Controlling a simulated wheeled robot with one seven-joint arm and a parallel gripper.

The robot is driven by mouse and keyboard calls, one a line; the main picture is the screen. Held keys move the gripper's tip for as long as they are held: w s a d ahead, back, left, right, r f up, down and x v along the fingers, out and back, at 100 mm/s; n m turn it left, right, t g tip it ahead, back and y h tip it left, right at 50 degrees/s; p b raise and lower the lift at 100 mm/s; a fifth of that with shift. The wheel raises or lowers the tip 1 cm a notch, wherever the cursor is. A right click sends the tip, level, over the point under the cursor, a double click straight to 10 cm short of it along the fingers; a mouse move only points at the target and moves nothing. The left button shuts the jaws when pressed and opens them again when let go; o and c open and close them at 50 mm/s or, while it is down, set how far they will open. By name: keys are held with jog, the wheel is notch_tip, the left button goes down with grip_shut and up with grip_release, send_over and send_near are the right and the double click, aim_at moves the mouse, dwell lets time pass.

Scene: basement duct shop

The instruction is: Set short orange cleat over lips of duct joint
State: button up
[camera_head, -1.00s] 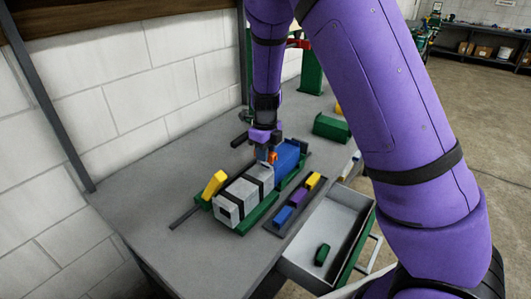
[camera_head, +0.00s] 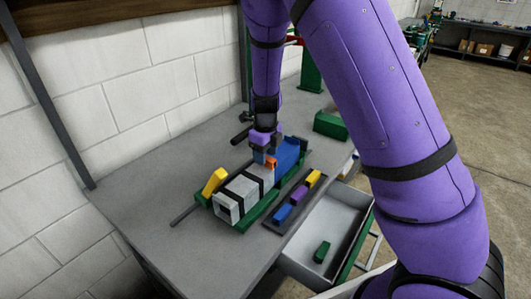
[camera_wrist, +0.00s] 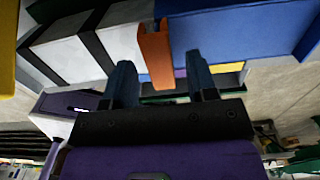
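The short orange cleat (camera_head: 270,162) sits at the seam where the grey duct section (camera_head: 236,193) with black bands meets the blue duct section (camera_head: 287,153). In the wrist view the cleat (camera_wrist: 157,55) stands upright between the grey duct (camera_wrist: 122,38) and the blue duct (camera_wrist: 235,35). My gripper (camera_wrist: 162,80) is open, its two dark blue fingers spread on either side of the cleat's near end, with a visible gap to the right finger. In the head view my gripper (camera_head: 262,153) is over the joint. Whether the cleat fully covers the lips is hidden.
A dark rack (camera_head: 271,226) holds blue, purple and yellow pieces. A yellow block (camera_head: 214,181) stands left of the duct. An open drawer (camera_head: 345,222) holds a green piece (camera_head: 321,252). Another green block (camera_head: 330,126) lies farther back. The wall is close on the left.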

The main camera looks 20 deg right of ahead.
notch_tip(320, 180, up, 13)
jog(key=s+d+r+n+y, duration=0.2)
jog(key=s+d+r+n, duration=0.1)
jog(key=s+r+n, duration=0.4)
jog(key=s+d+r+n+t, duration=0.1)
jog(key=s+r+n, duration=0.2)
jog(key=s+n, duration=0.4)
jog(key=s+d+r+n+t+h, duration=0.1)
jog(key=s+r+n+t, duration=0.1)
jog(key=s+n, duration=0.5)
jog(key=s+d+r+n+t+h, duration=0.1)
jog(key=s+r+n, duration=0.3)
jog(key=s+n, duration=0.4)
jog(key=shift+s+d+t, duration=0.45)
jog(key=shift+s+t, duration=0.15)
jog(key=shift+s, duration=0.45)
